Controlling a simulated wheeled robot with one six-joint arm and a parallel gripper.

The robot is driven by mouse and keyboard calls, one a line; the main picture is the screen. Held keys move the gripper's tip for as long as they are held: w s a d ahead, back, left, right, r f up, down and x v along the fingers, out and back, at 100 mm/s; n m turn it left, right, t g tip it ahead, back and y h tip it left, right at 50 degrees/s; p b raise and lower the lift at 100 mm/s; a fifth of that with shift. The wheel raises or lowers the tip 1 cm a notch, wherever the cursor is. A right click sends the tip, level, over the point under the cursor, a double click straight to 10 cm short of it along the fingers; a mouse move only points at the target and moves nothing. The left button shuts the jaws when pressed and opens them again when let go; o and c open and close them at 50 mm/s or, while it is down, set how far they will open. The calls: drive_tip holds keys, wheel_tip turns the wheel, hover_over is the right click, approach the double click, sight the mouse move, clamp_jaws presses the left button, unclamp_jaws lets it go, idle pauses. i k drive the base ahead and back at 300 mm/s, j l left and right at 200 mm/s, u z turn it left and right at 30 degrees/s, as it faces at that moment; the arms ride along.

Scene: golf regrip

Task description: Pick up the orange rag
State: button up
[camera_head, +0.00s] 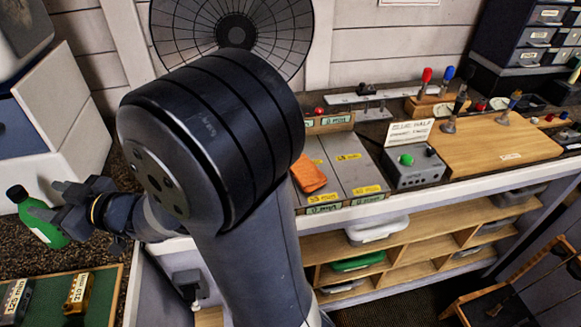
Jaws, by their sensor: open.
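The orange rag (309,173) lies folded in a small heap on a grey metal panel (352,171) of the bench, just right of my large arm joint. The panel carries yellow labels. My gripper (58,202) is at the far left, well away from the rag. It is open, and its fingers are beside a green bottle (40,222) with a black cap. I cannot tell whether the fingers touch the bottle. My arm may hide part of the bench left of the rag.
A grey box with a green button (414,165) stands right of the panel. A green mat (95,310) with labelled weights lies at the lower left. Shelves with bins (376,230) are under the bench. A fan (232,30) stands behind my arm.

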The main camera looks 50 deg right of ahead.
sight(307, 176)
drive_tip(key=k+z, duration=0.75)
drive_tip(key=i+j, duration=0.05)
drive_tip(key=i, duration=0.05)
